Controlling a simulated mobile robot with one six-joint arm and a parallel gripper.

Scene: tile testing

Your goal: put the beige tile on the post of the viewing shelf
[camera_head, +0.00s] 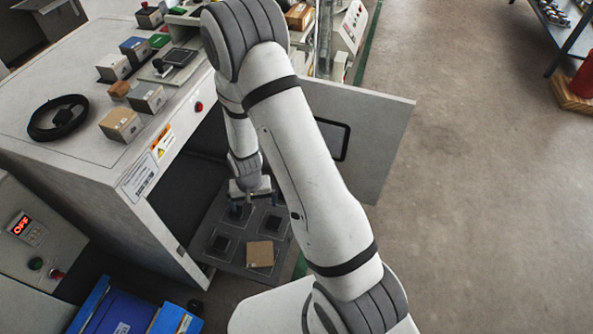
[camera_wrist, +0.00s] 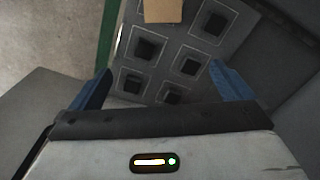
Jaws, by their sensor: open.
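A square beige tile (camera_head: 260,254) lies on a grey plate (camera_head: 232,266) low at the cabinet's open front. It also shows at the top edge of the wrist view (camera_wrist: 163,10), partly cut off. The plate has several dark square spots in pale outlines; I cannot tell whether they are posts or recesses. The tile lies over the near right corner of the plate. My gripper (camera_head: 250,202) is over the far part of the plate, apart from the tile. In the wrist view its blue fingers (camera_wrist: 160,84) are wide open with nothing between them. I cannot identify the viewing shelf for certain.
A pale cabinet (camera_head: 70,165) stands at left, with several small blocks and a black coil (camera_head: 58,118) on top. Its open door (camera_head: 372,135) stands right of my arm. A blue bin (camera_head: 125,310) sits in front.

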